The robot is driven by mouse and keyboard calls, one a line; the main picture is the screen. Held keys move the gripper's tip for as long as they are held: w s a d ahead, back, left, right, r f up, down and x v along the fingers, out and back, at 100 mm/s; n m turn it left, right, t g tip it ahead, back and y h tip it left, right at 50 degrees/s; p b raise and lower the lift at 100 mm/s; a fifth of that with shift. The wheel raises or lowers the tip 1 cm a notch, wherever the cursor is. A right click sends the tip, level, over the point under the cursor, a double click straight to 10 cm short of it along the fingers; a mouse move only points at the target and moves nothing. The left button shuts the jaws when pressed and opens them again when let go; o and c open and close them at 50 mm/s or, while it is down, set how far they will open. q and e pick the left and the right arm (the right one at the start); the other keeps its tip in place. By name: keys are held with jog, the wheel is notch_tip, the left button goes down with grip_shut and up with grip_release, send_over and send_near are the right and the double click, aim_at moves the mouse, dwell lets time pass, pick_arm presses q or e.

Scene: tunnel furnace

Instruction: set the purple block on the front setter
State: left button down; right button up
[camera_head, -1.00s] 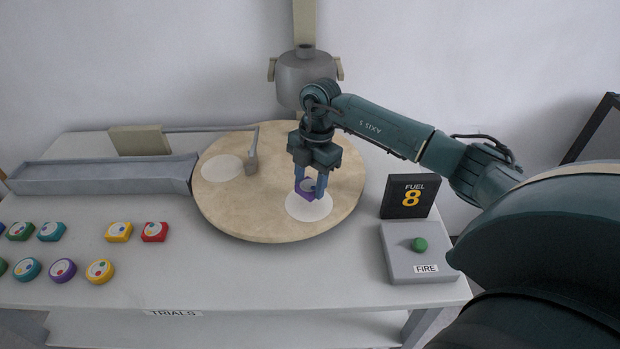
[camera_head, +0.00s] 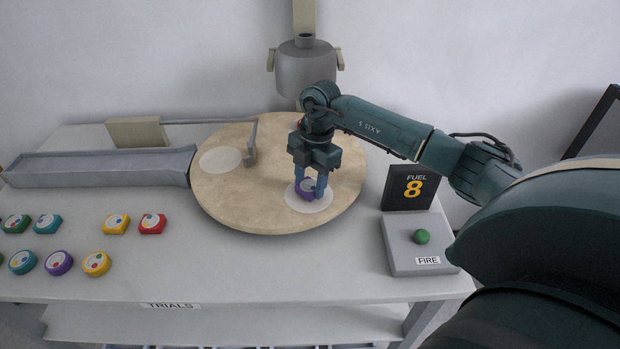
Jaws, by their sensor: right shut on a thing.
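My right gripper (camera_head: 311,184) points down over the front white disc, the front setter (camera_head: 322,203), on the round tan turntable (camera_head: 240,212). A second white disc (camera_head: 220,160) lies bare at the turntable's left. My left gripper is not in view.
Several coloured blocks, such as the red one (camera_head: 152,224) and a round purple one (camera_head: 59,263), lie at the table's left. A grey trough (camera_head: 100,168) is behind them. The FIRE box (camera_head: 412,252) and FUEL display (camera_head: 409,187) stand right. A grey vessel (camera_head: 304,68) hangs behind the turntable.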

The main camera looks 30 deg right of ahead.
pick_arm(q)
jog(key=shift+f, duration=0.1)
pick_arm(e)
jog(key=shift+f, duration=0.35)
dwell(0.3)
jog(key=o, duration=1.1)
jog(key=r, duration=0.2)
jog(key=shift+w+d+r+b, duration=0.1)
jog(key=shift+d+r+b, duration=0.1)
jog(key=shift+r+b, duration=0.15)
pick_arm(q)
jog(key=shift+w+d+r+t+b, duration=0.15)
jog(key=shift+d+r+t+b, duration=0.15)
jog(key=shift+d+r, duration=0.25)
pick_arm(e)
jog(key=r, duration=0.3)
jog(key=d+r, duration=0.1)
jog(key=r, duration=0.6)
jog(key=shift+w+d+r, duration=0.15)
jog(key=shift+d+r, duration=0.05)
jog(key=shift+f, duration=0.1)
